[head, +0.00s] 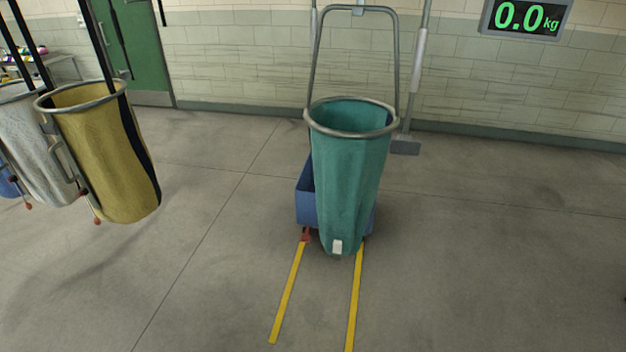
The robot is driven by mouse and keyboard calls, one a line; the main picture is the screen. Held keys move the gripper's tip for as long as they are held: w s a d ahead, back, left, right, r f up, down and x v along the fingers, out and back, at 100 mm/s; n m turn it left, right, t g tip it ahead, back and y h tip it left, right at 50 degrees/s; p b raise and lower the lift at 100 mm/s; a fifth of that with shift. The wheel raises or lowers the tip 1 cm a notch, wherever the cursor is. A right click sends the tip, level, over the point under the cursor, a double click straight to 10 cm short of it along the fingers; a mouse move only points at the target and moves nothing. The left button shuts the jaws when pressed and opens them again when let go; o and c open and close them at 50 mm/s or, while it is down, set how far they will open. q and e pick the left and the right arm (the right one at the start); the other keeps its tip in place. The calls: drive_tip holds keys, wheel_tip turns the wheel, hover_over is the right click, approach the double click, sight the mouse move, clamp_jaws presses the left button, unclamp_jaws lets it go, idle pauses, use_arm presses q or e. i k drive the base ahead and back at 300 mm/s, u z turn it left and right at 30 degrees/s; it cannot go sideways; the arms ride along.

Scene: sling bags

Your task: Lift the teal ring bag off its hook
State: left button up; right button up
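The teal ring bag (347,180) hangs upright in the middle of the head view. Its grey metal ring (352,134) holds the mouth open, and a tall grey bail handle (358,9) rises from the ring. The handle's top meets a small pale hook (358,11) at the upper edge of the picture; what is above is cut off. A white tab (337,247) is near the bag's bottom. Neither of my grippers is in view.
A blue bin (305,205) stands behind the bag. Yellow floor lines (287,295) run toward me. Yellow (110,160) and white (38,150) bags hang at left. A display (526,17) reads 0.0 kg. The floor in front and right is clear.

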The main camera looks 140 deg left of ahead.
sight(350, 136)
drive_tip(key=z, duration=5.45)
drive_tip(key=i, duration=2.1)
drive_tip(key=z, duration=3.45)
